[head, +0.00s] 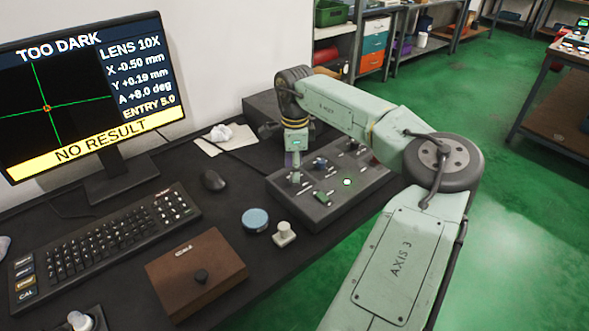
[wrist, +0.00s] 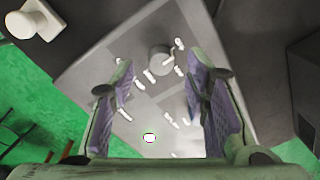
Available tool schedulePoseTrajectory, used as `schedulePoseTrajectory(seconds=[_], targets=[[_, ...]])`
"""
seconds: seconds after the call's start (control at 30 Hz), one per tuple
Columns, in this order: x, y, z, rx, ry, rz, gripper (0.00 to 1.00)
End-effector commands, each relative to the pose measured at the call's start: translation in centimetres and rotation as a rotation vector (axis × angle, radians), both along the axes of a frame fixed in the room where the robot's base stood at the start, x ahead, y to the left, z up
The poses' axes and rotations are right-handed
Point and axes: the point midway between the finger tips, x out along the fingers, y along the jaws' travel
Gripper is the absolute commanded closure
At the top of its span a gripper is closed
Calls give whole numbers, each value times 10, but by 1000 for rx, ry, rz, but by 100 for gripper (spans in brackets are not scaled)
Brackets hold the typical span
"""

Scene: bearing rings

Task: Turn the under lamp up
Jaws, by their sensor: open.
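The grey control panel (head: 318,212) lies on the dark bench, with several small controls and pale labels too small to read. A round grey knob (wrist: 160,60) with a small bent pointer shows on the panel in the wrist view, between and beyond my fingertips. I cannot tell from the labels which control is the under lamp. The monitor (head: 85,90) reads "TOO DARK" and "NO RESULT".
A blue round tin (head: 255,219) and a white block with a knob (head: 284,234) stand near the panel's front left. A brown box (head: 195,272), keyboard (head: 100,235) and mouse (head: 214,180) lie farther left. A dark box stands behind the panel.

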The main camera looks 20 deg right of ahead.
Motion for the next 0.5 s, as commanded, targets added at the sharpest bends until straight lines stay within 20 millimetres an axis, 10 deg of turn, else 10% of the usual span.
schedulePoseTrajectory(seconds=[0.5], targets=[[1, 1, -26, 2, -1, 0, 57]])
